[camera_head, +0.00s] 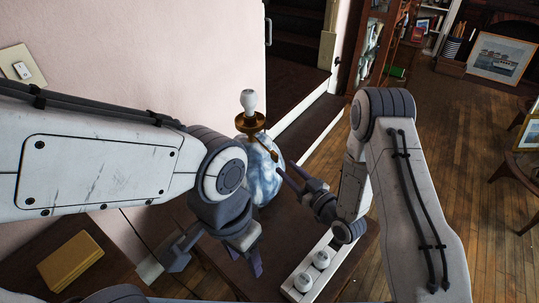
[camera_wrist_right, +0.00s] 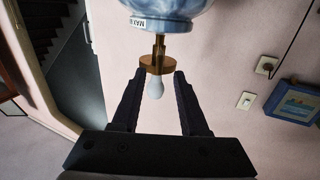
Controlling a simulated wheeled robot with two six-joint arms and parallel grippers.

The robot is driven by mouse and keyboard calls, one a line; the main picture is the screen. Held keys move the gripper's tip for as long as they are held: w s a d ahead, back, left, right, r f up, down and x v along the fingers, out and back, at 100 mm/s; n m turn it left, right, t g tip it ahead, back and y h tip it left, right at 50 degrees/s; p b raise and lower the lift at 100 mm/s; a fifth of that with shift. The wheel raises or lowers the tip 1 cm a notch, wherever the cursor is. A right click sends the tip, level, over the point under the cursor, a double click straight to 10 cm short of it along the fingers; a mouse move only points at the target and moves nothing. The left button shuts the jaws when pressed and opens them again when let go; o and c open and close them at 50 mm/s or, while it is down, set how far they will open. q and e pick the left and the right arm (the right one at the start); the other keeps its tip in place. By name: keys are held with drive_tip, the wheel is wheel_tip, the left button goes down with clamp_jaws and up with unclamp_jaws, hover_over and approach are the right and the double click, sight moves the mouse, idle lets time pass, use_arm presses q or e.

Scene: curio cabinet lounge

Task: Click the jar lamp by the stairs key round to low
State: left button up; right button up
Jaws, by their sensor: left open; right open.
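The jar lamp (camera_head: 264,180) stands on a dark table, a blue-and-white jar with a brass cap and a bare white bulb (camera_head: 249,101) on top. My right gripper (camera_head: 285,171) is open beside the jar, just right of that piece. In the right wrist view the lamp hangs upside down, with its brass fitting (camera_wrist_right: 158,62) and bulb appearing between the fingers (camera_wrist_right: 161,74); the key is not clear there. My left gripper (camera_head: 216,268) is open and empty, low in front of the lamp.
A white strip with round white knobs or bulbs (camera_head: 303,281) lies on the table (camera_head: 228,264) at the front right. A yellow box or book (camera_head: 70,261) sits at left. A wall switch (camera_head: 22,70) is on the pink wall. Stairs are behind; wooden floor is open at right.

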sight(272, 154)
drive_tip(key=shift+w+a, duration=0.15)
drive_tip(key=shift+w, duration=0.05)
drive_tip(key=p+x, duration=0.2)
drive_tip(key=x, duration=0.6)
drive_tip(key=shift+w+a+r, duration=0.1)
drive_tip(key=shift+r, duration=0.1)
drive_tip(key=shift+x, duration=0.75)
clamp_jaws()
